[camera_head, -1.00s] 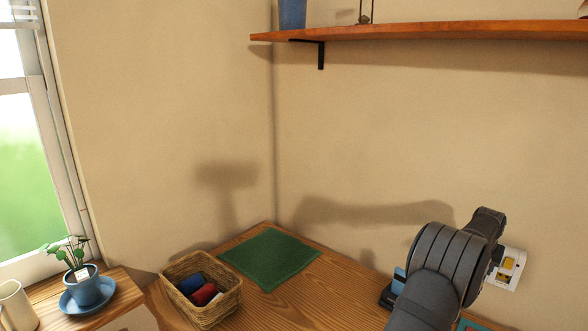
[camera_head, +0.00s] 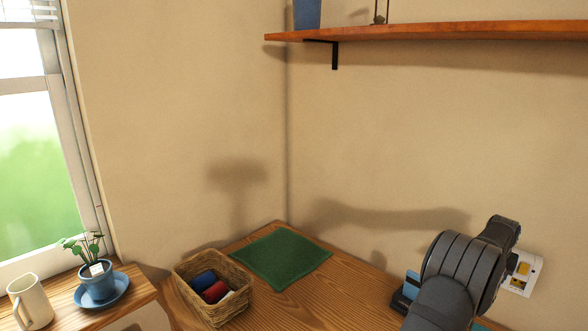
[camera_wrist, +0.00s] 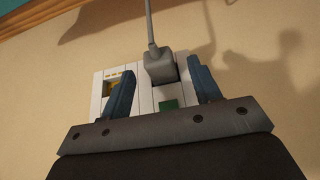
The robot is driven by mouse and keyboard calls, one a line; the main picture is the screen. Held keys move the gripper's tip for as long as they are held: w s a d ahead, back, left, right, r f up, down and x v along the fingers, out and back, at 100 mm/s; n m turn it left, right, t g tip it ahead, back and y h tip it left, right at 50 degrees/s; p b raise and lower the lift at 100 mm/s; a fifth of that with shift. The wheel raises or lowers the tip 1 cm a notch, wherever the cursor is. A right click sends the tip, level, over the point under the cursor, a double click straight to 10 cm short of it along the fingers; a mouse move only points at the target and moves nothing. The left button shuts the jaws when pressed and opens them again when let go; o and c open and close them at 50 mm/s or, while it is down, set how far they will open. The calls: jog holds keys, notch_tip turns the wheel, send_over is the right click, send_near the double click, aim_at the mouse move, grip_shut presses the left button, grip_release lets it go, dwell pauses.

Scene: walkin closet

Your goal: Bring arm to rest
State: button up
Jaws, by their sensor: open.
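My arm rises from the lower right in the head view, over the right part of the wooden worktop (camera_head: 320,300), with its end near the wall. Its fingers are hidden there behind the arm. In the wrist view my gripper (camera_wrist: 160,90) is open, with its two blue fingers apart. A grey plug with a cord (camera_wrist: 159,66) shows between and beyond the fingers, at a white wall plate (camera_wrist: 98,95). I cannot tell whether the fingers touch anything. The wall plate also shows in the head view (camera_head: 534,276), just right of my arm.
A wicker basket (camera_head: 228,315) with coloured rolls and a green mat (camera_head: 282,257) lie on the worktop. A potted plant (camera_head: 97,280) on a blue saucer and a cream pitcher (camera_head: 31,304) stand at left. A wooden shelf (camera_head: 440,32) hangs above.

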jog(key=v, duration=1.6)
jog(key=s+a+f+x, duration=0.1)
jog(key=x, duration=1.5)
jog(key=shift+s+a+f, duration=0.15)
jog(key=shift+f, duration=0.15)
